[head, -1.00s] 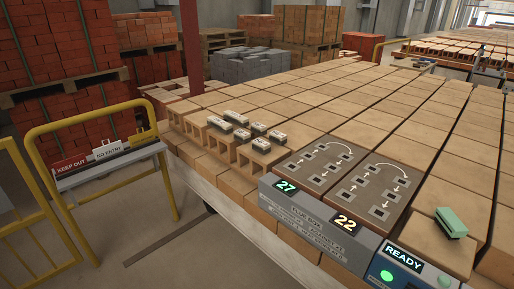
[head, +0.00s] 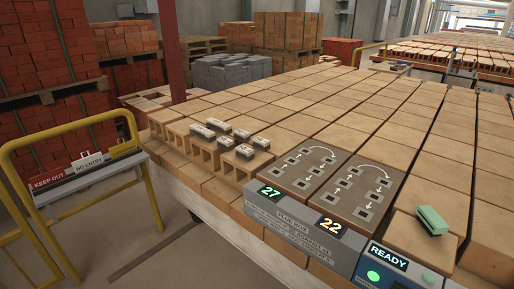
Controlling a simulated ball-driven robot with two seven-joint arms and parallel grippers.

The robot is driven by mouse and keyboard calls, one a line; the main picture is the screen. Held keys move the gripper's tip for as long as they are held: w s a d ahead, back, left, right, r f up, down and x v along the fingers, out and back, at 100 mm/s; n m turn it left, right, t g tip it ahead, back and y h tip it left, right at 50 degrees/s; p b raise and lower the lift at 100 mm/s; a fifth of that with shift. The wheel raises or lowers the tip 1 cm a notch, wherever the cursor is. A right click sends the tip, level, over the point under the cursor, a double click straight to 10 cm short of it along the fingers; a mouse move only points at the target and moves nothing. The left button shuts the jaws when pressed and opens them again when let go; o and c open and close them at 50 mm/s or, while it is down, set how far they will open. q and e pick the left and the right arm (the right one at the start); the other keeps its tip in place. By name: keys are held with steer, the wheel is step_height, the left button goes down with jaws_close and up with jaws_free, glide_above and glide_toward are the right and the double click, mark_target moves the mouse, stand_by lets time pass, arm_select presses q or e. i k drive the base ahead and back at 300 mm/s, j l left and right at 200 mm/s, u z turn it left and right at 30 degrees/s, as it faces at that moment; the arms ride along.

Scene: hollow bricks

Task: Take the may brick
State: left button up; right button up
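Several small dark blocks with pale labelled tops stand on the hollow bricks near the left end of the brick-covered surface. One is at the front left (head: 203,132), one behind it (head: 218,124), others to the right (head: 241,135) and (head: 261,142), and one nearest the front (head: 245,152). Their labels are too small to read, so I cannot tell which is the may brick. Neither of my grippers is in view.
A dark panel (head: 325,178) with arrows and square slots lies right of the blocks, behind a grey box (head: 290,225) showing 27 and 22. A green block (head: 433,220) lies on a brick at right. A yellow barrier (head: 75,180) stands at left.

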mark_target(223, 142)
steer(key=z, duration=0.45)
steer(key=i+j+z, duration=0.2)
steer(key=z, duration=0.15)
steer(key=i+j+z, duration=0.15)
steer(key=j+z, duration=0.2)
steer(key=i+j+z, duration=0.1)
steer(key=j+z, duration=0.3)
